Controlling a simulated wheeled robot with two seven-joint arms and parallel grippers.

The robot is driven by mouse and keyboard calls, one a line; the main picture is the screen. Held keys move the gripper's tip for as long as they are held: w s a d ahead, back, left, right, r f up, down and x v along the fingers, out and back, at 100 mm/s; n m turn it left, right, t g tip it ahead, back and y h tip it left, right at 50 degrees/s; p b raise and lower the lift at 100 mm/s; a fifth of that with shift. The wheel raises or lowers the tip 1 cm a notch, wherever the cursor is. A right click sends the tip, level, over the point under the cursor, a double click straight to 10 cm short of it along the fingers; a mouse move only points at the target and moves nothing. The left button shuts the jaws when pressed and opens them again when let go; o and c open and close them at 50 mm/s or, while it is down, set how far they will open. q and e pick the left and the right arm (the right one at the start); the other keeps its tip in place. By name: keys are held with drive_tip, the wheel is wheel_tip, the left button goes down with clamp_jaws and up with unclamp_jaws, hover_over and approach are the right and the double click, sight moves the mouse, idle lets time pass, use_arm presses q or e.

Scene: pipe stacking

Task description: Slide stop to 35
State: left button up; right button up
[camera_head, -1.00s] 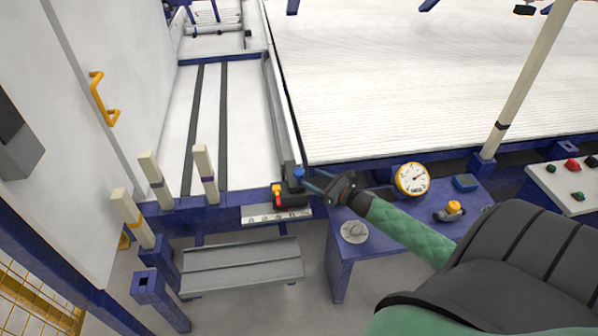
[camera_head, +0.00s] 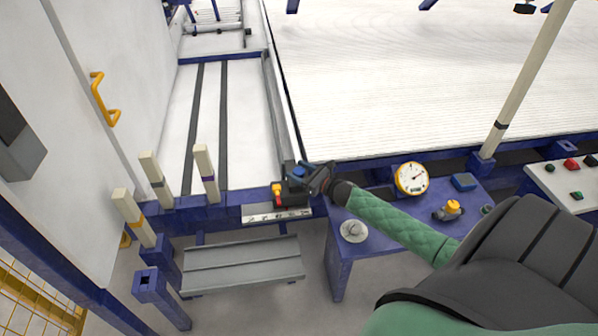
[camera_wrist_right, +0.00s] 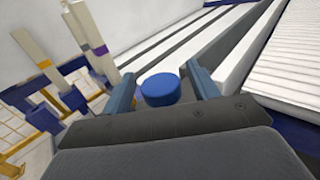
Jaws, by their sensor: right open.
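The stop (camera_head: 291,197) is a dark block with a red and yellow lever (camera_head: 277,194) on its left side. It sits on the blue front rail above a pale scale strip (camera_head: 276,218), whose numbers are too small to read. A round blue knob (camera_wrist_right: 160,90) tops it. My right gripper (camera_head: 304,174) is open at the stop, partly covering the knob. In the right wrist view its two fingers (camera_wrist_right: 162,84) stand on either side of the knob, with gaps visible. My left gripper is not in view.
A blue bench (camera_head: 340,270) with a round gauge (camera_head: 411,178) and a yellow-topped valve (camera_head: 450,209) stands under my right arm. Several pale posts (camera_head: 206,172) rise left of the stop. A grey step (camera_head: 243,266) lies below. A control panel (camera_head: 562,186) is at right.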

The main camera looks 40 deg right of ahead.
clamp_jaws()
drive_tip(key=shift+w+a, duration=0.15)
drive_tip(key=shift+a, duration=0.15)
drive_tip(key=w+a, duration=0.1)
drive_tip(key=a, duration=0.1)
drive_tip(key=w+a, duration=0.1)
drive_tip(key=a, duration=0.1)
drive_tip(key=w+a+b, duration=0.1)
drive_tip(key=a, duration=0.2)
drive_tip(key=shift+w, duration=0.2)
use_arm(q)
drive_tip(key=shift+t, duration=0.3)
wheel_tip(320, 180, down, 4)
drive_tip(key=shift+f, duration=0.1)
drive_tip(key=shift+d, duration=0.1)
use_arm(e)
unclamp_jaws()
